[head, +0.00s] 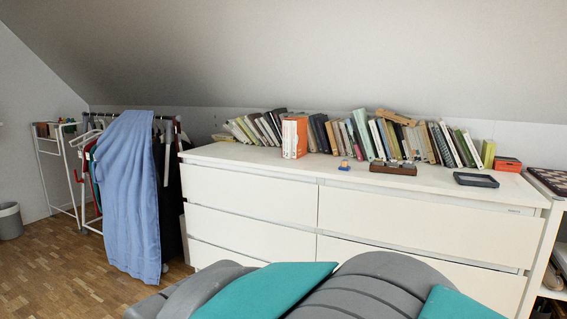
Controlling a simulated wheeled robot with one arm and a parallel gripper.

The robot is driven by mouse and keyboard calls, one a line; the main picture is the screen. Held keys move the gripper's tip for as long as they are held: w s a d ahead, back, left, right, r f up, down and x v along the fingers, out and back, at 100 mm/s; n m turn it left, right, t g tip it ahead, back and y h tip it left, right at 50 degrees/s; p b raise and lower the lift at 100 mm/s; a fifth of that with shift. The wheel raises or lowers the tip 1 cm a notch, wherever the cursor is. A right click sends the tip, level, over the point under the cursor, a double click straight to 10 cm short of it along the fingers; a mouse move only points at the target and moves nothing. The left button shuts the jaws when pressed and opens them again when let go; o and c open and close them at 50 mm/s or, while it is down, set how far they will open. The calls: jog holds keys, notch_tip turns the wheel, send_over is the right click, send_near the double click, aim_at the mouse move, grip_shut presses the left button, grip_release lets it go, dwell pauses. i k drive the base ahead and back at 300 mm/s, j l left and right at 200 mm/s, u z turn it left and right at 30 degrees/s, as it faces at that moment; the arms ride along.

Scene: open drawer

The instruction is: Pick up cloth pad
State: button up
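I cannot clearly pick out a cloth pad in the head view. A large light-blue cloth (130,195) hangs from the clothes rack at the left and reaches almost to the floor. A flat dark rectangular item (475,180) with a raised rim lies at the right end of the dresser top; I cannot tell its material. Grey and teal parts of my own body fill the bottom edge, but no gripper fingers show.
A white dresser (420,220) spans the middle and right, its drawers looking shut. Books (295,137), small ornaments and a red box (508,163) stand on top. The clothes rack (110,113) and a grey bin (10,222) are left. Wooden floor (60,265) is clear at lower left.

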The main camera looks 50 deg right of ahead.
aim_at(345, 165)
jog(key=z, duration=2.3)
